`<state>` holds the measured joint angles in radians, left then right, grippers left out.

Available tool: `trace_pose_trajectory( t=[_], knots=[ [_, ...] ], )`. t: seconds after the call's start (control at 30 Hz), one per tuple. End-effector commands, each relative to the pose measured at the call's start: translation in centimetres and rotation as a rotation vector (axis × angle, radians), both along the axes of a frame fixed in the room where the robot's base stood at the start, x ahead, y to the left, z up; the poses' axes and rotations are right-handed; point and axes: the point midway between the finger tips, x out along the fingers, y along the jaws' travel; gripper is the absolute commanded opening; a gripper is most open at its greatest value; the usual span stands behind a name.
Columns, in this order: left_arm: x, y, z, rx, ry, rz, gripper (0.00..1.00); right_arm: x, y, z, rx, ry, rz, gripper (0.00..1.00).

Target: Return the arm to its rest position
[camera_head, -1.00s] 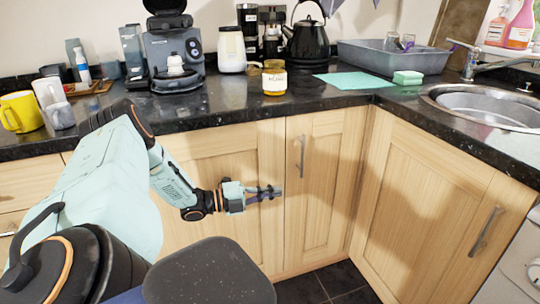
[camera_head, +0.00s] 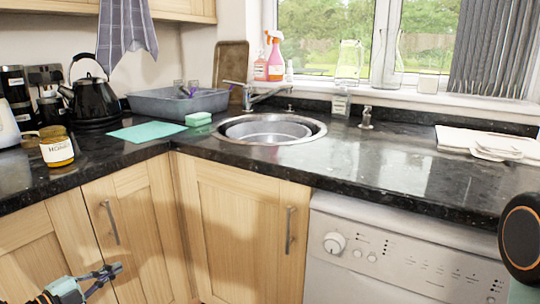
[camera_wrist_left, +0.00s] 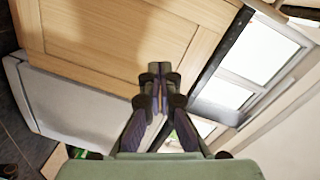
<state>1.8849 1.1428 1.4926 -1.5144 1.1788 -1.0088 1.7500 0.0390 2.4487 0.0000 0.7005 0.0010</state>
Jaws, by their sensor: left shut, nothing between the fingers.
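My left gripper (camera_head: 112,270) shows at the lower left of the head view, in front of the wooden cupboard doors and below the worktop. It is shut and empty. In the left wrist view its fingers (camera_wrist_left: 160,72) are together with nothing between them, and a wooden cupboard door (camera_wrist_left: 120,40) lies beyond. Most of the left arm is out of the head view. A dark round part of my own body shows at the right edge of the head view. My right gripper is not in view.
The black granite worktop (camera_head: 370,170) carries a honey jar (camera_head: 57,150), a black kettle (camera_head: 92,103), a grey basin (camera_head: 178,103), a green sponge (camera_head: 198,119) and a round sink (camera_head: 268,130). A white appliance (camera_head: 400,255) stands below. Cupboard handles (camera_head: 289,230) stick out.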

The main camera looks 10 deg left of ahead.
Motion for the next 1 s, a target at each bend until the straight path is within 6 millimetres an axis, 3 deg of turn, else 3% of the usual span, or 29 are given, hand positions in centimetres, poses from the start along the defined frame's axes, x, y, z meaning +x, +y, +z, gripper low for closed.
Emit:
trace_pose_trajectory(
  t=[0.03,0.13,0.27,0.37,0.5,0.63,0.8,0.9,1.0],
  knots=[
    [1.0,-3.0,-0.4,-0.092,0.07,0.0,0.0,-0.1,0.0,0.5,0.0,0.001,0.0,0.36],
    [2.1,-8.1,-2.1,-0.283,0.235,0.044,0.0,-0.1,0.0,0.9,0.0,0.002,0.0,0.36],
    [1.0,-14.8,-5.2,-0.497,0.485,0.129,0.0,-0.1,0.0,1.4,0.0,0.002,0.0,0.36],
    [-1.6,-19.4,-7.7,-0.627,0.69,0.225,0.0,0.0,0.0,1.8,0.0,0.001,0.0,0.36],
    [-7.8,-24.8,-10.9,-0.749,0.98,0.416,0.0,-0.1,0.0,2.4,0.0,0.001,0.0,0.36],
    [-15.5,-27.7,-12.6,-0.792,1.213,0.652,0.0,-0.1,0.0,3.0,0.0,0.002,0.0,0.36],
    [-25.2,-28.6,-12.7,-0.766,1.396,0.977,0.0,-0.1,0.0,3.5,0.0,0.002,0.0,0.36],
    [-28.9,-28.2,-12.1,-0.739,1.438,1.12,0.0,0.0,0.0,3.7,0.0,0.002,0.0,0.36],
    [-31.0,-27.8,-11.6,-0.72,1.451,1.203,0.0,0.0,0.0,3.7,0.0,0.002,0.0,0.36]
  ],
)
